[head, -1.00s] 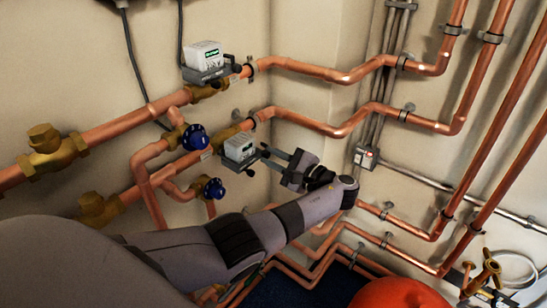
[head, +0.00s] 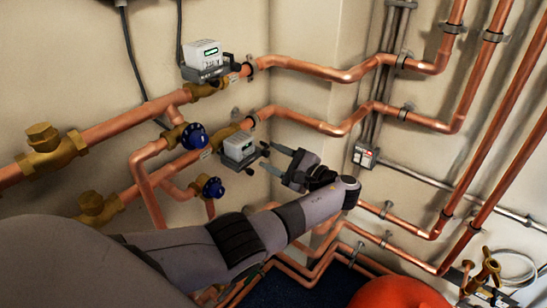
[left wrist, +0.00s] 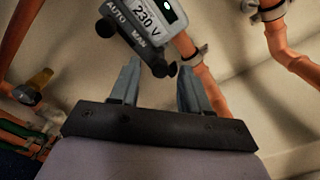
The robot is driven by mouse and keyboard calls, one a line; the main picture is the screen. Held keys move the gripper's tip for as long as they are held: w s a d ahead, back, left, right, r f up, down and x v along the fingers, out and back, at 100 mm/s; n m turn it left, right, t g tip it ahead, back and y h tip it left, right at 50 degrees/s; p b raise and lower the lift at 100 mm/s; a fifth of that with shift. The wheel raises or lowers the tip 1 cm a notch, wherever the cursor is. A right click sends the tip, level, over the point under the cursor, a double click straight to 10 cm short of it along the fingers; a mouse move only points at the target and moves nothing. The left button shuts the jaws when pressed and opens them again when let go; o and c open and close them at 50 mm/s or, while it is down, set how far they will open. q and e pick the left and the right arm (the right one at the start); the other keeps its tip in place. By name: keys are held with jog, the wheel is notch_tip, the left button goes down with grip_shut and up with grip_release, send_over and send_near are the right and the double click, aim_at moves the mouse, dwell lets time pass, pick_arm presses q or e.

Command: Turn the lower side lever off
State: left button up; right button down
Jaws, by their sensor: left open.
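The lower actuator box (head: 239,147) is grey and white and sits on the lower copper pipe in the head view. Its small dark side lever (head: 265,150) shows at its right side, close to the fingertips. My left gripper (head: 268,158) is open and empty just right of the box. In the left wrist view the box (left wrist: 143,18), marked AUTO, MAN and 230 V, is ahead of the open fingers (left wrist: 160,68). A dark knobbed lever end (left wrist: 161,70) shows between the fingertips; I cannot tell whether they touch it. My right gripper is not in view.
An upper actuator box (head: 205,57) sits on the upper pipe. Blue-handled valves (head: 193,136) are left of the lower box. Copper pipes (head: 420,122) run along the right wall, and a red rounded object (head: 400,293) is at the bottom.

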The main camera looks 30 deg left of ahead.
pick_arm(q)
jog(key=d+b, duration=0.2)
jog(key=d, duration=0.4)
jog(key=shift+s+d, duration=0.25)
jog(key=shift+d, duration=0.1)
